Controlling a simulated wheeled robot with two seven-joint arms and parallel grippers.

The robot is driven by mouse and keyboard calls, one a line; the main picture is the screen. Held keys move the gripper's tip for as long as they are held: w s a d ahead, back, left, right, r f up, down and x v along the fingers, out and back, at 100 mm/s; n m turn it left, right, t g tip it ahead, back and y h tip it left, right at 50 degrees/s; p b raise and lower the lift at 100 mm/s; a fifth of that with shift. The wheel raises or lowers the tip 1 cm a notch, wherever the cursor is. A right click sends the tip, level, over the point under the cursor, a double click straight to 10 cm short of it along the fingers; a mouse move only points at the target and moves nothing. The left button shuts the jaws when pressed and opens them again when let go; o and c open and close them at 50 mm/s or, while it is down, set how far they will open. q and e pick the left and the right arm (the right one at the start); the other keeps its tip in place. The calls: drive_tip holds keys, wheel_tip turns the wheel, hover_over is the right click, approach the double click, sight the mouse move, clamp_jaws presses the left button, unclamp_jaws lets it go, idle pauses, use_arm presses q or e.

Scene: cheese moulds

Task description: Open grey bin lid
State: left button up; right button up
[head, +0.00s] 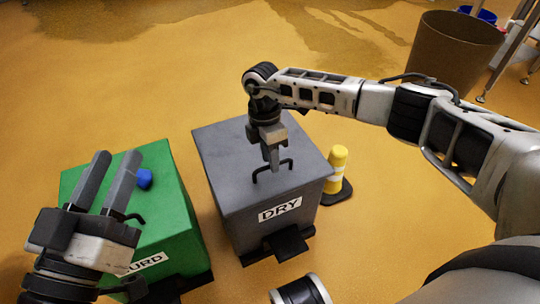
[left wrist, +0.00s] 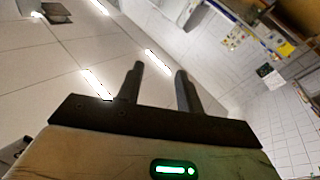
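The grey bin (head: 235,205) with a "DRY" label stands in the middle of the head view, its flat grey lid (head: 225,150) down. A black bar handle (head: 289,163) stands on the lid. My right gripper (head: 272,165) points down at the handle, its fingertips at the middle of the bar. The fingers overlap from this side, so I cannot tell whether they are closed on it. My left gripper (head: 112,182) is open and empty, pointing up in front of the green bin. Its two spread fingers also show in the left wrist view (left wrist: 158,88) against the ceiling.
A brown tub (head: 452,55) is at the back right. The floor behind is clear.

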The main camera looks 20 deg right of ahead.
clamp_jaws()
use_arm(q)
drive_tip(key=shift+f, duration=0.2)
use_arm(e)
drive_tip(key=shift+r, duration=0.25)
